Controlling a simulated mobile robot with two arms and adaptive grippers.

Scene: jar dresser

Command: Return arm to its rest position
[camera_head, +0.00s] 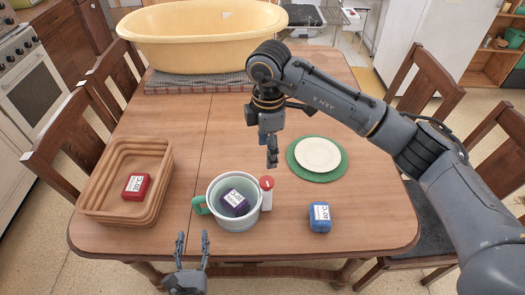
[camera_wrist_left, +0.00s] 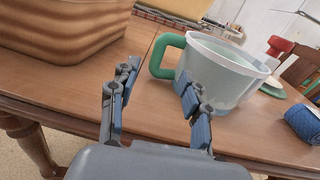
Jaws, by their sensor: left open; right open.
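My left gripper (camera_head: 191,248) is open and empty at the near edge of the table, below the pale mug-like bowl (camera_head: 246,216) with a green handle. In the left wrist view its open fingers (camera_wrist_left: 155,105) point toward the bowl (camera_wrist_left: 235,90), with nothing between them. My right arm reaches in from the right over the table. My right gripper (camera_head: 271,157) is open, points down and hangs above the table behind the bowl, left of the plate. A purple labelled item (camera_head: 236,203) lies inside the bowl.
A tan basket (camera_head: 158,170) holding a red box (camera_head: 136,187) stands at left. A white bottle with red cap (camera_head: 267,192) stands beside the bowl. A blue labelled item (camera_head: 320,217) is at right. A white plate (camera_head: 318,154) lies on a green mat (camera_head: 342,171). A yellow tub (camera_head: 200,50) is behind.

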